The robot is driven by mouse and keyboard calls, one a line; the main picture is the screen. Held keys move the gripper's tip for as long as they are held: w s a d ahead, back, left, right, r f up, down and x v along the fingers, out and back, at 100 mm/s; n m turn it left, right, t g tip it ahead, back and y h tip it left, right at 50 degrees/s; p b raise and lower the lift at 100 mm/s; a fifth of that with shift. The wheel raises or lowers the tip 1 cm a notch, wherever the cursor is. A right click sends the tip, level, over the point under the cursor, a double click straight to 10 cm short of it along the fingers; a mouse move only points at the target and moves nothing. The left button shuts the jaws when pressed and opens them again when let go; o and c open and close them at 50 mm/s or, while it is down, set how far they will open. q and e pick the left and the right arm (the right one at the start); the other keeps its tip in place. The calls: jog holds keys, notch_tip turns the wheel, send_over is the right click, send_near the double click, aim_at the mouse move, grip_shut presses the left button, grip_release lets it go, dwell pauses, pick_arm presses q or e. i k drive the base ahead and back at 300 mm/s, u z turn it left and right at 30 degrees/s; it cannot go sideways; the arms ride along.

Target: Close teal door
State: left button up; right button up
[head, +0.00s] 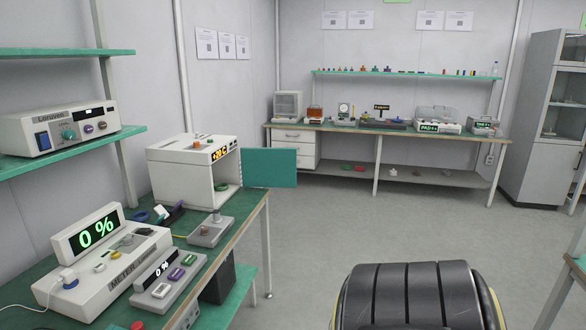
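The teal door (270,168) is a flat panel on a white box-shaped oven (178,157) with an orange "+20 C" display. The door stands wide open, swung out to the right of the oven, past the bench edge. The oven's front opening (226,168) is uncovered, and a small green ring (221,187) lies inside it. Neither of my grippers is in view.
A long bench (120,300) on the left holds a "0 %" meter (98,240), a smaller readout box (168,279) and a grey fixture (210,231). A back bench (400,132) carries equipment. Grey floor (345,225) is clear between benches.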

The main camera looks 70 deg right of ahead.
aim_at(261, 167)
jog(key=z, duration=2.75)
jog(key=i, duration=5.85)
jog(key=u, duration=3.95)
jog(key=i, duration=0.55)
